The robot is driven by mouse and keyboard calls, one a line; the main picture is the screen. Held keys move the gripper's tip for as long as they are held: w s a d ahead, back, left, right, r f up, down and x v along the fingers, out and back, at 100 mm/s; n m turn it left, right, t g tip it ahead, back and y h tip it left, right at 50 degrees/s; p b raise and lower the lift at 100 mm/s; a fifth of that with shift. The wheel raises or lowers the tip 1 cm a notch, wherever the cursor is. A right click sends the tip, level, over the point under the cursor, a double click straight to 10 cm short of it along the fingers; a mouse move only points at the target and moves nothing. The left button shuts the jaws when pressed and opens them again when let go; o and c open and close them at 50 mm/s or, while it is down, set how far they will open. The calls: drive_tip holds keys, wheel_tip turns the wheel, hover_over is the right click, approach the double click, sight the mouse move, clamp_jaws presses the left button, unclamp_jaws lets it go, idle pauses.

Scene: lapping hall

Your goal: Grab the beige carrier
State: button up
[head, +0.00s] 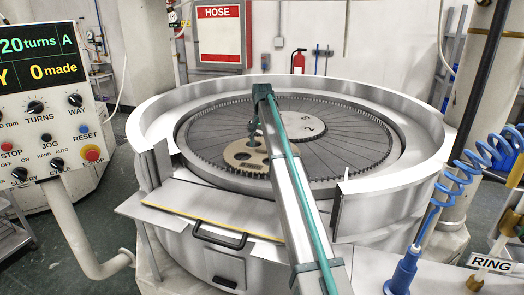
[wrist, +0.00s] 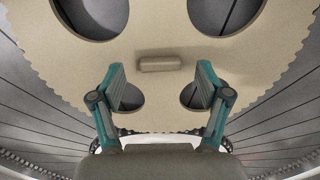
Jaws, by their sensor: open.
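The beige carrier (head: 230,153) is a flat toothed disc with round holes, lying on the round lapping plate near its front edge. In the wrist view the carrier (wrist: 160,105) fills most of the upper picture, with a small raised beige grip bar (wrist: 160,63) on it. My gripper (wrist: 161,72) is open and empty, its two teal-and-grey fingers on either side of the bar in the picture and slightly nearer the camera's lower edge. I cannot tell how high the fingertips are above the carrier. In the head view my gripper (head: 254,137) is small and partly covers the carrier.
The lapping plate (head: 350,150) has a toothed ring and sits inside a high metal rim (head: 420,165), which is open at the front. A pale centre disc (head: 300,125) marked 2 lies behind my arm. A control panel (head: 40,110) stands left; a blue coiled hose (head: 465,170) hangs right.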

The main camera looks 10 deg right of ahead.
drive_tip(key=shift+f, duration=0.7)
clamp_jaws()
drive_tip(key=shift+r, duration=0.1)
drive_tip(key=shift+r, duration=0.1)
